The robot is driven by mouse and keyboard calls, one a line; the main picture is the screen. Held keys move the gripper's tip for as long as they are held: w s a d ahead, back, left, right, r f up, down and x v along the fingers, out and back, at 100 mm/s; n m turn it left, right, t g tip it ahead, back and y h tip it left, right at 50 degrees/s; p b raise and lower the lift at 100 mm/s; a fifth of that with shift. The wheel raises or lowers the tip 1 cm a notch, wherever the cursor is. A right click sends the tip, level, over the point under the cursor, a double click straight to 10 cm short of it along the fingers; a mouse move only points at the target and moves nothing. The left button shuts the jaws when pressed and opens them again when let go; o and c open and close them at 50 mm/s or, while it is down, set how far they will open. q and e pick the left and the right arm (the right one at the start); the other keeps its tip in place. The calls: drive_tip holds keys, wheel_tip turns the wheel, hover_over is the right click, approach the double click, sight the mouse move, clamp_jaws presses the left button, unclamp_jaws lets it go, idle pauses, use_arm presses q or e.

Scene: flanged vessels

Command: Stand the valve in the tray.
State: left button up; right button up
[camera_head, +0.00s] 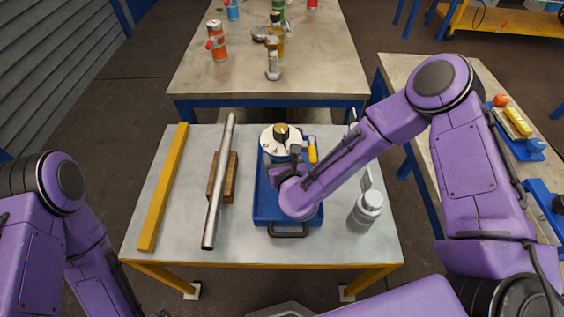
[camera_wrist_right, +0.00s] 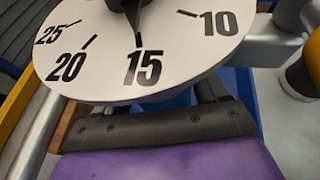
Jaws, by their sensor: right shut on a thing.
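The valve (camera_head: 281,138) shows mostly as a round white dial with a dark and yellow knob. It is over the far end of the blue tray (camera_head: 260,212) on the near table. The dial faces up in the head view, and its numbers show in the right wrist view (camera_wrist_right: 130,55). My right gripper (camera_head: 296,152) is shut on the valve from the near side. Its arm hides the valve's lower body and much of the tray, so I cannot tell whether the valve touches the tray floor. My left arm is at the left edge; its gripper is out of view.
A yellow bar (camera_head: 164,187) and a steel pipe (camera_head: 217,190) on a wooden block (camera_head: 232,178) lie left of the tray. A grey flanged vessel (camera_head: 366,212) stands to its right. A yellow-handled object (camera_head: 312,152) is by the valve. Bottles stand on the far table (camera_head: 320,75).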

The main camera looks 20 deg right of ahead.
wheel_tip(320, 180, down, 3)
drive_tip(key=shift+w+r, duration=0.1)
drive_tip(key=shift+r, duration=0.1)
drive_tip(key=shift+f, duration=0.15)
drive_tip(key=o, duration=1.7)
drive_tip(key=shift+c, duration=0.2)
